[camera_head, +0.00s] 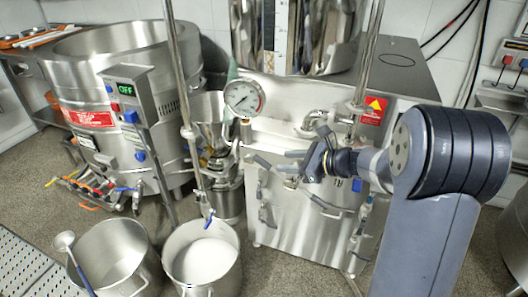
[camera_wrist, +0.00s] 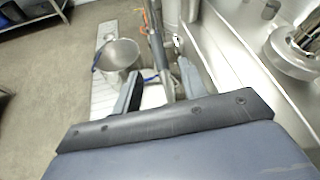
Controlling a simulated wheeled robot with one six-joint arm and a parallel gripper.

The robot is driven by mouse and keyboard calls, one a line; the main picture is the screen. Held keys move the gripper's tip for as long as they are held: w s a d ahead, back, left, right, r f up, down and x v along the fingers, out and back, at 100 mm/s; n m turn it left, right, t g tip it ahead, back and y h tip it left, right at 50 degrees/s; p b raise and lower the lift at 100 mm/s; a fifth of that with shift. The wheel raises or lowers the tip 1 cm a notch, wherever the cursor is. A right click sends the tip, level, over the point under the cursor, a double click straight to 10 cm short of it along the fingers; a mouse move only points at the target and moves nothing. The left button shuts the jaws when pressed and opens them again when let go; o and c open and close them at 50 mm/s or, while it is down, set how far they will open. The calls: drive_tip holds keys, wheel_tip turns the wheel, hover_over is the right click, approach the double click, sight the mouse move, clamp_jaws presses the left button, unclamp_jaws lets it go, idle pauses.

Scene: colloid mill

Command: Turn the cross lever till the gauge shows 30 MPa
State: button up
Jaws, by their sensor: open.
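The round white-faced gauge (camera_head: 244,97) stands on the mill beside the funnel. Its needle is too small to read; a red zone shows at the right of the dial. My gripper (camera_head: 288,162) is open in front of the steel cabinet, below and right of the gauge. Dark grey bars (camera_head: 263,163) just left of its fingers seem to be part of the cross lever, whose hub I cannot make out. In the wrist view my open fingers (camera_wrist: 160,85) have a grey bar between or beyond them; I cannot tell whether it is the lever or a pipe.
The steel mill cabinet (camera_head: 300,225) is close behind my gripper. A pot of white liquid (camera_head: 206,262) and an empty pot (camera_head: 112,255) stand on the left. A steel kettle (camera_head: 110,60) with a control box is behind them. A thin vertical pipe (camera_head: 180,90) stands left of the gauge.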

sight(264, 161)
drive_tip(key=x, duration=0.9)
drive_tip(key=shift+w+a+f+b, duration=0.1)
drive_tip(key=shift+a+f+b, duration=0.05)
drive_tip(key=shift+a+b, duration=0.2)
drive_tip(key=shift+c, duration=0.5)
clamp_jaws()
